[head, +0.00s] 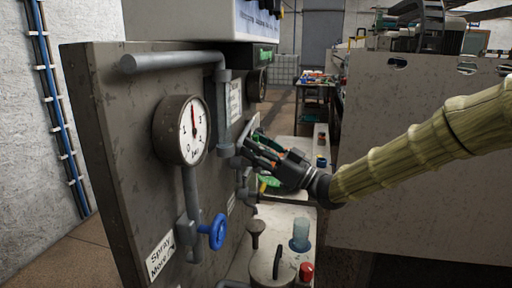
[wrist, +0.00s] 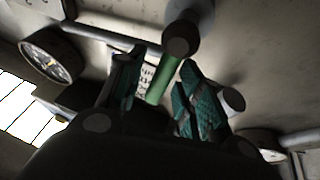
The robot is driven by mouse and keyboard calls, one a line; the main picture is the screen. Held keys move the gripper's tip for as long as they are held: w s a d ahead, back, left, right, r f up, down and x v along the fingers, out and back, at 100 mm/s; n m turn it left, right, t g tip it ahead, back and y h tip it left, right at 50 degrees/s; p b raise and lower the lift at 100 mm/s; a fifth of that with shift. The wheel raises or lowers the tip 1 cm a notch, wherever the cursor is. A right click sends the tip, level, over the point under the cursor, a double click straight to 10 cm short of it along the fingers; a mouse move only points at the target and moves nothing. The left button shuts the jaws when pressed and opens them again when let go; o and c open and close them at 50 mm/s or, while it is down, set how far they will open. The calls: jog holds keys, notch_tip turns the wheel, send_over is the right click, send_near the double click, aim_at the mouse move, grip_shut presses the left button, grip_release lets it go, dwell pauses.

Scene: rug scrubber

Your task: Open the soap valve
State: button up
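My gripper (head: 262,150) is at the far part of the grey upright panel (head: 110,120), beside grey pipework. In the wrist view, the two teal-padded fingers (wrist: 162,75) stand apart. A green bar-like handle (wrist: 163,78) runs from a round grey pipe end into the space between them. A firm grip on it does not show. No readable label marks this handle as the soap valve. A blue valve wheel (head: 217,231) sits nearer, low on the panel, beside a "Spray More" label (head: 160,256). My gripper is away from that wheel.
A round pressure gauge (head: 183,130) and a horizontal grey pipe (head: 170,61) stick out from the panel. Below are a lidded container (head: 272,262), a red cap (head: 306,271) and a translucent blue-green cup (head: 300,234). A large grey board (head: 430,190) stands at the right.

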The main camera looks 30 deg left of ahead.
jog(key=v, duration=1.2)
jog(key=shift+d, duration=0.1)
jog(key=b+v, duration=0.1)
jog(key=v, duration=0.7)
jog(key=shift+d, duration=0.35)
jog(key=shift+f, duration=0.1)
